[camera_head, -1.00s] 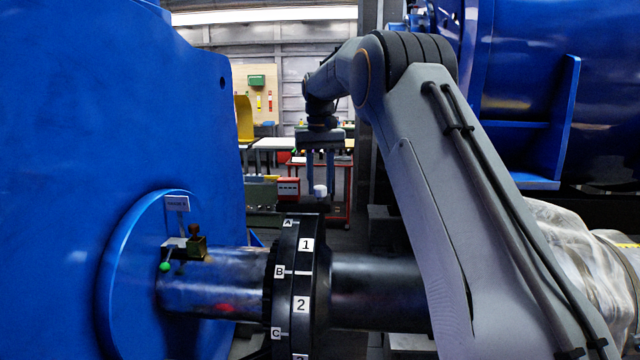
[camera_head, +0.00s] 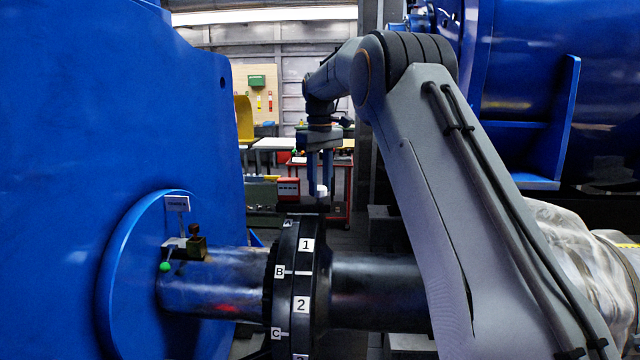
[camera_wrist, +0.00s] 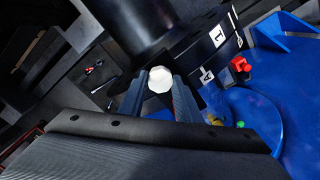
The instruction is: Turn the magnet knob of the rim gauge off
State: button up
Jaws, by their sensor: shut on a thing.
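A white, faceted knob (camera_head: 321,191) stands on a dark, flat base (camera_head: 301,208) on top of the black coupling rim (camera_head: 308,265). It appears to be the magnet knob of the rim gauge. My gripper (camera_head: 319,188) points straight down from above, its two fingers on either side of the knob. In the wrist view, the knob (camera_wrist: 160,80) shows its pale face between the tips of my gripper (camera_wrist: 160,82), which is shut on it. The rest of the gauge cannot be clearly made out.
The rim bears letter and number labels. A dark shaft (camera_head: 375,290) runs through it. A large blue housing (camera_head: 110,120) is at left, with a brass block (camera_head: 196,246) and green ball (camera_head: 165,267) near the shaft. A red block (camera_wrist: 240,65) shows beside the rim.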

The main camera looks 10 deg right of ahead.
aim_at(320, 187)
dwell(0.3)
jog(key=o, duration=1.1)
jog(key=shift+c, duration=0.2)
jog(key=shift+r+b, duration=1.35)
jog(key=shift+r, duration=2.6)
